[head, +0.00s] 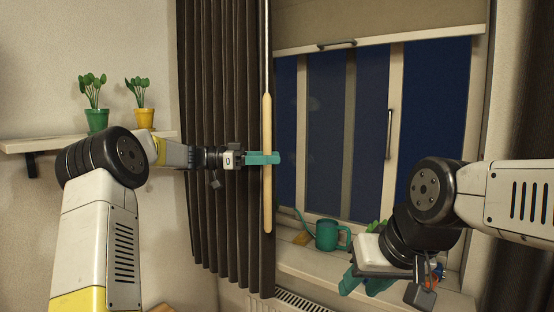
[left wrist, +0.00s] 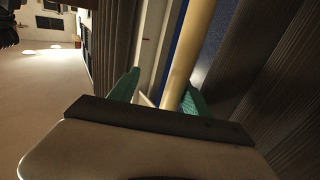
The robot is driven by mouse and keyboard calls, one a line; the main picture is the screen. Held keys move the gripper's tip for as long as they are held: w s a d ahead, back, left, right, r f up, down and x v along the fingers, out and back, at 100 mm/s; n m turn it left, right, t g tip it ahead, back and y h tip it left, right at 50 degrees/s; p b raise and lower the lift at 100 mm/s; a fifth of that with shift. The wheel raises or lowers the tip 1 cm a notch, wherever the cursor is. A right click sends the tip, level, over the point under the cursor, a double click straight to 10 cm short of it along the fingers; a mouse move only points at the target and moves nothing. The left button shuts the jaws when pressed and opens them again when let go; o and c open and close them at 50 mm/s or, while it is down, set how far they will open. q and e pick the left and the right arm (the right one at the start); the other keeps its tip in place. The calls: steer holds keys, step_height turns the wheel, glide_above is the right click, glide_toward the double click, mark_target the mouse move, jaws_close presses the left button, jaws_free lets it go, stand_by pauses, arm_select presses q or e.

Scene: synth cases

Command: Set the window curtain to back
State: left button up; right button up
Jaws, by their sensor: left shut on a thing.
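The dark pleated curtain (head: 222,110) hangs gathered at the left side of the window (head: 370,130). A pale wooden draw rod (head: 267,205) hangs upright along its right edge and also shows in the left wrist view (left wrist: 193,45). My left gripper (head: 265,158) is shut on the rod, with teal fingers at its middle. In the left wrist view the rod passes between the fingers (left wrist: 160,92). My right gripper (head: 365,284) is low in front of the windowsill, away from the curtain. Its fingers are partly hidden by its own wrist, so its opening is unclear.
A green watering can (head: 327,235) and a yellow sponge-like block (head: 301,239) stand on the windowsill (head: 300,262). A wall shelf (head: 40,144) at the left holds a green pot (head: 96,120) and a yellow pot (head: 144,118) with plants. A roller blind (head: 380,22) covers the window's top.

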arm_select(q)
steer(key=a, duration=0.4)
steer(key=shift+s, duration=0.25)
steer(key=shift+d, duration=0.1)
steer(key=shift+r, duration=0.1)
